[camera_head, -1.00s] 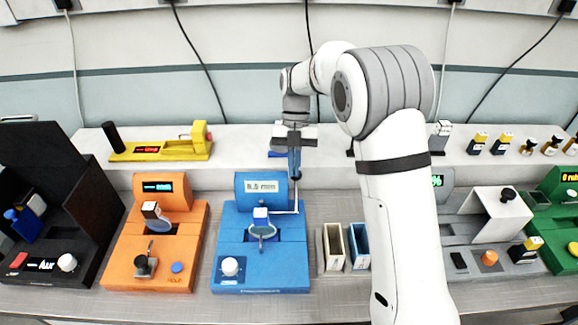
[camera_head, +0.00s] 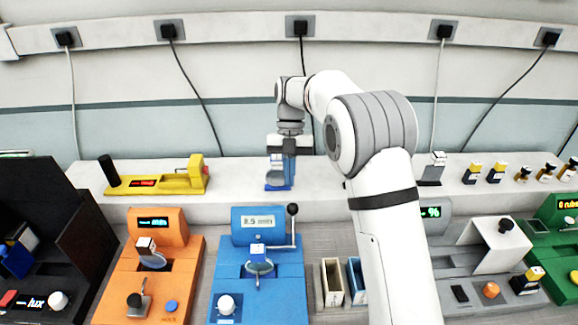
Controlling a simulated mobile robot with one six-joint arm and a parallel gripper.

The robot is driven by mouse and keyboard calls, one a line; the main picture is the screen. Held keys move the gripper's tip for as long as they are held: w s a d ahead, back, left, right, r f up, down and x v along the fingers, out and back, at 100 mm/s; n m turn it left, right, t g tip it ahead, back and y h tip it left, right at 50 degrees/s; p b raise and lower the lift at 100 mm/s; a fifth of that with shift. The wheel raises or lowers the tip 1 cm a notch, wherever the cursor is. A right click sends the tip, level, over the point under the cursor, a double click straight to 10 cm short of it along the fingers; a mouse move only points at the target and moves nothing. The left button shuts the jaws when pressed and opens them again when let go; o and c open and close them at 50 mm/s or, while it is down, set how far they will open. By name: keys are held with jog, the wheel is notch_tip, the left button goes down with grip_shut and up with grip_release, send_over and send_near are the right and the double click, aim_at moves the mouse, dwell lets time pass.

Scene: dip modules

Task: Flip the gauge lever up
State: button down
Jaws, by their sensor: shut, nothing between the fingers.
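The blue gauge (camera_head: 235,268) stands on the bench left of centre, with a lit display reading about 8.5 mm. Its lever (camera_head: 293,228) is a thin bent rod at the right side; the upper part points up and ends in a black knob (camera_head: 292,209). A small dish with a white and blue block (camera_head: 258,250) sits on the gauge's front. My gripper (camera_head: 289,180) points down, shut and empty, behind and above the knob in the picture. It overlaps a small blue stand on the back ledge; contact cannot be told.
An orange device (camera_head: 188,262) stands to the left and a yellow one (camera_head: 150,184) on the ledge (camera_head: 230,190). Two narrow bins (camera_head: 332,282) are right of the gauge. My arm covers part of the bench there. Grey and green devices stand farther right.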

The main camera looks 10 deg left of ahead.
jog(key=shift+w+a+r, duration=0.1)
jog(key=shift+w+r, duration=0.1)
jog(key=shift+w, duration=0.7)
jog(key=shift+w+a+r, duration=0.1)
jog(key=shift+w+r, duration=0.05)
jog(key=shift+w, duration=0.7)
jog(key=s+d+r+m+t+y, duration=0.1)
jog(key=s+d+r+m+t, duration=0.1)
jog(key=s+d+r+m, duration=0.55)
jog(key=s+d+r+m+t, duration=0.2)
jog(key=s+d+m, duration=0.4)
jog(key=m, duration=0.5)
jog(key=s+d+f+m+t, duration=0.2)
jog(key=s+d+m, duration=0.3)
jog(key=s+m, duration=0.3)
jog(key=s+d+f+m+t, duration=0.2)
jog(key=s+d+m, duration=0.3)
jog(key=s+m, duration=0.3)
jog(key=shift+f+m+t+h, duration=0.3)
jog(key=shift+f+m, duration=0.25)
jog(key=shift+m, duration=0.5)
